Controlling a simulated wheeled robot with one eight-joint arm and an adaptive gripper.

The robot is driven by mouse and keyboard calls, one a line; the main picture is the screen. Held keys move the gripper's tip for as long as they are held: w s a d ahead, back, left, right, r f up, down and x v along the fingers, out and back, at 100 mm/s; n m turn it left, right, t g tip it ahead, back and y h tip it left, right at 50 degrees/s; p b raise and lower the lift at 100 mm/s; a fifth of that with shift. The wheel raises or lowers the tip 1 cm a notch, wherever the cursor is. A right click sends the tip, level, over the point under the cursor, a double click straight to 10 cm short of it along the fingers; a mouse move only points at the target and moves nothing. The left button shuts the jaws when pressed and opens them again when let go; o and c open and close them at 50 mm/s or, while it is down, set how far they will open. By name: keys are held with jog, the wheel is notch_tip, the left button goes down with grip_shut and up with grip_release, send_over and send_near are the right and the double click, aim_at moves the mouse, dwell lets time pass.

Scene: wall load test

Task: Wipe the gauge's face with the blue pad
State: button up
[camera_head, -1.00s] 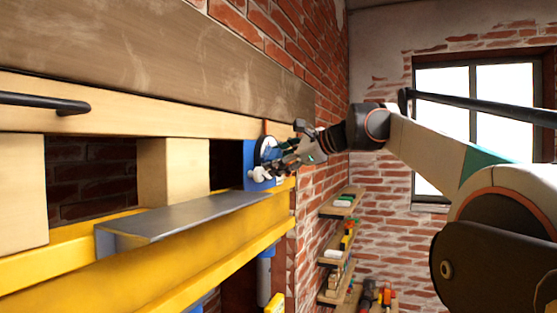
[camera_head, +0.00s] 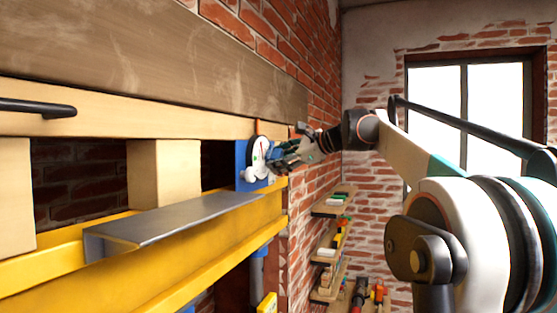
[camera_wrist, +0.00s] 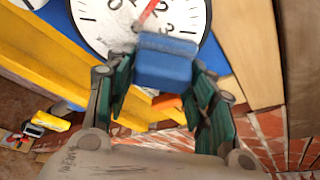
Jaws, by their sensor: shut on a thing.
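The gauge (camera_head: 257,151) has a round white face with a red needle and sits on a blue panel (camera_head: 242,165) at the end of the yellow beam. In the wrist view the gauge's face (camera_wrist: 95,22) shows black ticks and numbers, cut by the top edge. My gripper (camera_head: 277,158) is just right of the gauge. In the wrist view my gripper (camera_wrist: 163,80) is shut on the blue pad (camera_wrist: 165,62). The pad overlaps the lower part of the face in this view and hides some of it. I cannot tell whether it touches.
A grey metal ledge (camera_head: 170,222) juts out above the yellow beam (camera_head: 200,260). A wooden board with a black handle (camera_head: 38,107) runs above. Shelves with small items (camera_head: 333,205) hang on the brick wall beyond. Open room lies right of the beam.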

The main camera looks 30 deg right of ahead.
jog(key=shift+d, duration=0.15)
jog(key=shift+s+a+b, duration=0.25)
jog(key=shift+s+a, duration=0.55)
jog(key=shift+a, duration=0.3)
jog(key=shift+s+a+b, duration=0.3)
jog(key=shift+s+a, duration=0.55)
jog(key=shift+a, duration=0.25)
jog(key=shift+s+a+b, duration=0.25)
jog(key=shift+s+a, duration=0.55)
jog(key=shift+a, duration=0.3)
jog(key=shift+s+d, duration=0.1)
jog(key=shift+s+d, duration=0.9)
jog(key=shift+s, duration=0.2)
jog(key=shift+s+d, duration=0.85)
jog(key=shift+s, duration=0.25)
jog(key=shift+s+d, duration=0.95)
jog(key=shift+s, duration=0.3)
